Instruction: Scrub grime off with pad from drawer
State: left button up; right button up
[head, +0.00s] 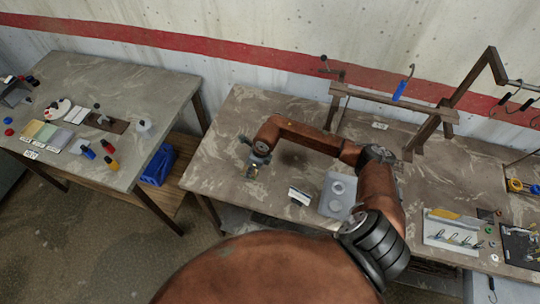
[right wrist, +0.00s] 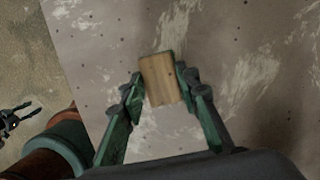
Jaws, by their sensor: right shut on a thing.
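My right gripper (head: 254,168) is over the left part of the middle table. In the right wrist view my right gripper (right wrist: 160,88) is shut on a small block-like pad (right wrist: 160,80), with a wood-coloured face and a thin green edge. The pad is between the two fingertips, above or on the tabletop; contact cannot be told. Small dark specks dot the tabletop (right wrist: 105,55); I cannot tell whether they are grime. My left gripper (right wrist: 18,118) shows at the left edge of the right wrist view, apparently open and empty. No drawer shows clearly.
A small white-and-dark item (head: 299,195) and a pale plate with round marks (head: 337,194) lie on the middle table (head: 222,160). A frame with hooks (head: 390,112) stands behind. A tool tray (head: 452,232) is at right. A side table (head: 150,92) stands at left, a blue crate (head: 157,165) below.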

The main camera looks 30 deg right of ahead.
jog(key=shift+w+a, duration=0.5)
jog(key=shift+w, duration=0.1)
jog(key=v, duration=0.1)
jog(key=p+v, duration=0.2)
jog(key=v, duration=0.1)
jog(key=shift+w+a+r, duration=0.2)
jog(key=shift+w+a, duration=0.05)
jog(key=shift+w, duration=0.15)
jog(key=shift+w+a+r+p, duration=0.15)
jog(key=shift+r+p, duration=0.15)
jog(key=shift+r, duration=0.35)
jog(key=shift+r+p, duration=0.55)
jog(key=shift+r, duration=0.7)
